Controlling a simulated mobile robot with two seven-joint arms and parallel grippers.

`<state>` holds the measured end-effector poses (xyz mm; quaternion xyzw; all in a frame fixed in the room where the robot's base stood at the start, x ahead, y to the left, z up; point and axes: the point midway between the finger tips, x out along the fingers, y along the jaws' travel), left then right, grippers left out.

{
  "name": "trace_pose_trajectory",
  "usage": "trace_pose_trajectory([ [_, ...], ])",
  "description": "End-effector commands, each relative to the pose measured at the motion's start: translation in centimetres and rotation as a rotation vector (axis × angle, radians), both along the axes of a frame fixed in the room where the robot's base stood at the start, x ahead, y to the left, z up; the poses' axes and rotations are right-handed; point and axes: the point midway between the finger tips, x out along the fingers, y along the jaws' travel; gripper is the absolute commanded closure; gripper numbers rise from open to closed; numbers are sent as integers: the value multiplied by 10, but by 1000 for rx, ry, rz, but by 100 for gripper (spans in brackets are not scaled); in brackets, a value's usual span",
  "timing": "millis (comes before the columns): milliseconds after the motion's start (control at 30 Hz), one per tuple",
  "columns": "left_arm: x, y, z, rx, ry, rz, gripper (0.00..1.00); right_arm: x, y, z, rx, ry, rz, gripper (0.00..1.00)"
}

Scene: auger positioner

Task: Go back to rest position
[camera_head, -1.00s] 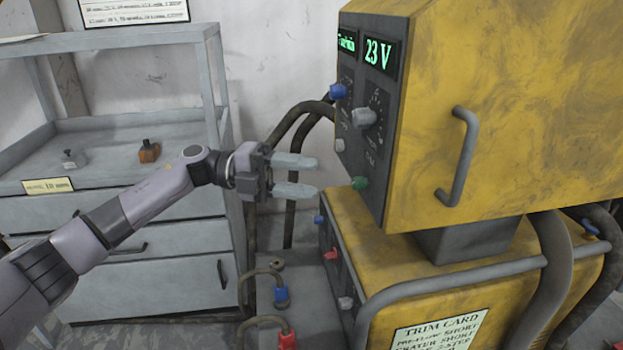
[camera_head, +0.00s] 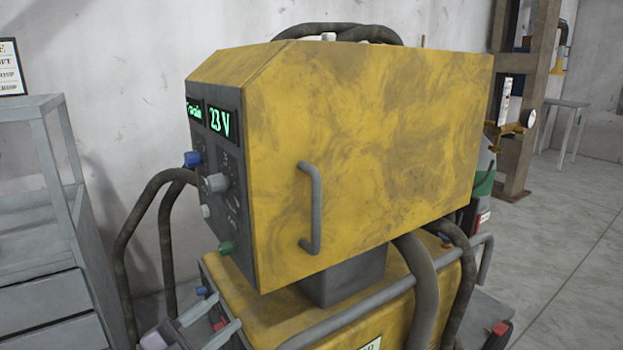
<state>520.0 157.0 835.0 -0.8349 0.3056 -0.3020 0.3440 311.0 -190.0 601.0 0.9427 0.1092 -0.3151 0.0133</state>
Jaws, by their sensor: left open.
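My left gripper (camera_head: 226,310) shows at the bottom edge of the head view, left of centre. Its two pale fingers are apart with nothing between them. They point up and right, in front of the lower part of the yellow machine (camera_head: 365,150). Most of the left arm is below the picture. I cannot tell whether the fingers touch the machine. My right gripper is not in view.
A grey shelf and drawer unit (camera_head: 40,190) stands at the left. Dark hoses (camera_head: 150,200) curve between it and the machine. A grey handle (camera_head: 312,208) and a tube rail (camera_head: 350,312) stick out from the machine. Open floor (camera_head: 575,250) lies at the right.

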Motion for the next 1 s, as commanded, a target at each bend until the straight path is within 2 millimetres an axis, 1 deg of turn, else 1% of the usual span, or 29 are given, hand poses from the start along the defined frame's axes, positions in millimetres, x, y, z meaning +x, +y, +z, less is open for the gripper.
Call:
trace_pose_trajectory([
  [33,-8,-2,-17,-52,78,45,53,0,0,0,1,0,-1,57],
  [167,-26,1,-59,-161,285,178,53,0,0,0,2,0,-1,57],
  [267,-46,6,-94,-231,459,279,53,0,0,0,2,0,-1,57],
  [300,-56,8,-108,-256,530,320,53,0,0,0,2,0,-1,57],
  [367,-73,12,-129,-289,640,379,53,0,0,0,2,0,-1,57],
  [400,-85,15,-143,-309,712,418,53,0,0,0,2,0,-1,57],
  [467,-104,19,-162,-335,817,470,53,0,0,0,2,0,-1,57],
  [500,-118,21,-174,-349,884,503,53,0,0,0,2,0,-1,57],
  [567,-138,24,-190,-366,978,549,53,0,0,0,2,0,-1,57],
  [600,-151,26,-200,-377,1039,576,53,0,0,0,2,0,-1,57],
  [667,-171,29,-213,-391,1126,616,53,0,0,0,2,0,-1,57],
  [700,-185,30,-221,-397,1182,640,53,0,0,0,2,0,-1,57],
  [767,-207,32,-232,-407,1265,675,53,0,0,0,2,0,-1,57],
  [800,-217,33,-232,-410,1305,693,53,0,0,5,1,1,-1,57],
  [833,-212,34,-217,-406,1288,688,53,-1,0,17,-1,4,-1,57],
  [1000,-213,37,-188,-398,1277,694,53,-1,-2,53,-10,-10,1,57],
])
